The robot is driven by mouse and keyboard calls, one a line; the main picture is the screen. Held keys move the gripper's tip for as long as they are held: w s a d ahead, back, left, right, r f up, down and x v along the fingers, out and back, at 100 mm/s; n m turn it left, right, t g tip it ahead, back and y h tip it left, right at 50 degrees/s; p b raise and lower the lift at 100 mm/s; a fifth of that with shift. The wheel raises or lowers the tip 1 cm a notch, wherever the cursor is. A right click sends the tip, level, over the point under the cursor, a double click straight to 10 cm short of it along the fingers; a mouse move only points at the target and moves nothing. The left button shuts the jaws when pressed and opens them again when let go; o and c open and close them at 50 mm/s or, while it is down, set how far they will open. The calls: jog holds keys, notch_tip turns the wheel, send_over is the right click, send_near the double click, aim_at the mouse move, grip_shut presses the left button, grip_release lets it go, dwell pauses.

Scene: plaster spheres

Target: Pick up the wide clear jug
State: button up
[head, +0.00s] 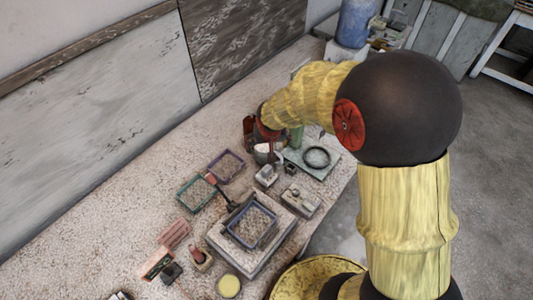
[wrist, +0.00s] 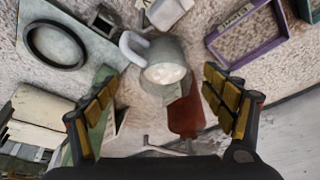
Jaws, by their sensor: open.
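A grey-green jug-like vessel (wrist: 168,55) with a curved pale handle (wrist: 133,48) and a whitish round top lies ahead of my fingers in the wrist view. It is the only jug-like thing I make out, though it does not look clear. In the head view a small pale-topped vessel (head: 262,153) shows just below my arm's end, probably the same one. My gripper (wrist: 160,95) is open, with the fingers wide apart and nothing between the tips that I can see held. In the head view its fingers are mostly hidden by my arm.
A reddish-brown piece (wrist: 186,112) lies close beside the vessel. A pale green plate with a black ring (head: 316,157) is to its right in the head view. Purple (head: 226,166) and teal (head: 195,193) trays stand nearby. The speckled tabletop (head: 110,190) is clear toward the wall.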

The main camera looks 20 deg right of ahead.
aim_at(265, 148)
jog(key=x, duration=0.2)
jog(key=b+x, duration=0.1)
jog(key=x, duration=0.2)
jog(key=b+x, duration=0.1)
jog(key=x, duration=0.1)
jog(key=shift+w+a+f, duration=0.1)
jog(key=shift+w+a, duration=0.25)
jog(key=shift+w, duration=0.15)
jog(key=c, duration=0.4)
jog(key=c, duration=1.4)
jog(key=shift+c, duration=0.5)
jog(key=shift+r, duration=0.25)
